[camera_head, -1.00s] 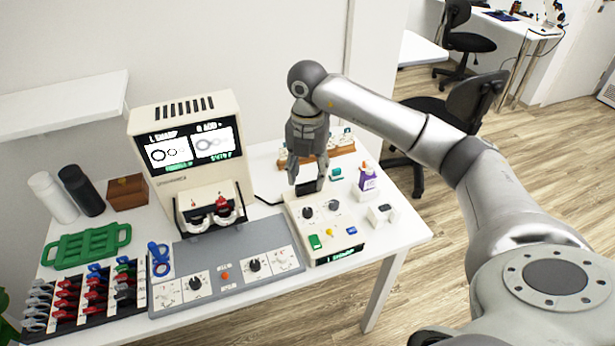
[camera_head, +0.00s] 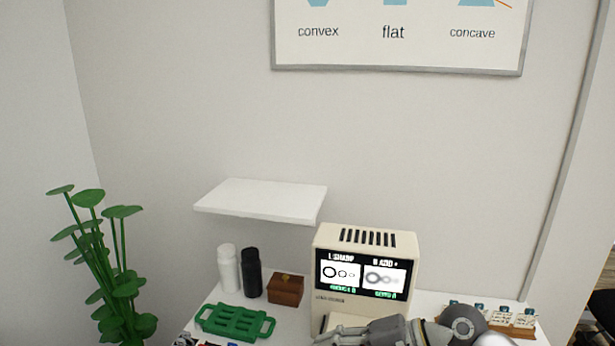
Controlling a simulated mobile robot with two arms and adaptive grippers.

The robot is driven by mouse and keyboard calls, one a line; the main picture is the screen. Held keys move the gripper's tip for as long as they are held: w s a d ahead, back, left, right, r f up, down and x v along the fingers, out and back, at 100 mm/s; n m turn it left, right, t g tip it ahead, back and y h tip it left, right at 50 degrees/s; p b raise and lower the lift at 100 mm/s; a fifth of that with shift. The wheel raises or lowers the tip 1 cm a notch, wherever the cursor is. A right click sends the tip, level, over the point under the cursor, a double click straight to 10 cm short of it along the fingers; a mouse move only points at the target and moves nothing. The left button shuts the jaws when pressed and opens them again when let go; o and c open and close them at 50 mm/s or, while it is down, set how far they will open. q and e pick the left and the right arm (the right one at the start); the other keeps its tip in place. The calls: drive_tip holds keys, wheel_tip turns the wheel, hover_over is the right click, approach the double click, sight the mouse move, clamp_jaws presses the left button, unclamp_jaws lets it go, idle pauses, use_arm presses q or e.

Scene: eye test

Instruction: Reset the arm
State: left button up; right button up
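My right arm comes in at the lower right edge, and its grey gripper (camera_head: 335,337) lies low along the bottom edge, pointing left. The gripper is in front of the lower part of the cream eye-test machine (camera_head: 364,239). The picture's edge cuts it off, and I cannot tell whether its fingers are apart. No held object shows at it. My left gripper is not in view.
A white shelf (camera_head: 262,200) juts from the wall above a white bottle (camera_head: 229,268), a black bottle (camera_head: 251,272) and a brown box (camera_head: 285,288). A green tray (camera_head: 235,322) lies in front. A plant (camera_head: 100,262) stands left. A wooden rack (camera_head: 518,322) is at right.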

drive_tip(key=a+r+m+t+y, duration=0.35)
drive_tip(key=r+y, duration=0.25)
drive_tip(key=r, duration=0.3)
drive_tip(key=w+d+r+m+t+h, duration=0.2)
drive_tip(key=d+r+m+t+h, duration=0.15)
drive_tip(key=m+t, duration=0.6)
drive_tip(key=s+d+f+m+h, duration=0.2)
drive_tip(key=d+f+m+h, duration=1.3)
drive_tip(key=f+h, duration=0.1)
drive_tip(key=s+f+g+y, duration=0.1)
drive_tip(key=s+f+g, duration=0.6)
drive_tip(key=s, duration=0.5)
drive_tip(key=s+f+g, duration=0.5)
drive_tip(key=s+f, duration=0.4)
drive_tip(key=s, duration=0.3)
wheel_tip(320, 180, down, 25)
drive_tip(key=s+d+f+g, duration=0.1)
drive_tip(key=s+d+f, duration=0.1)
drive_tip(key=s+f, duration=0.6)
drive_tip(key=s+d+f+g, duration=0.1)
drive_tip(key=s+d+f, duration=0.1)
drive_tip(key=s+f, duration=0.7)
drive_tip(key=shift+s, duration=0.3)
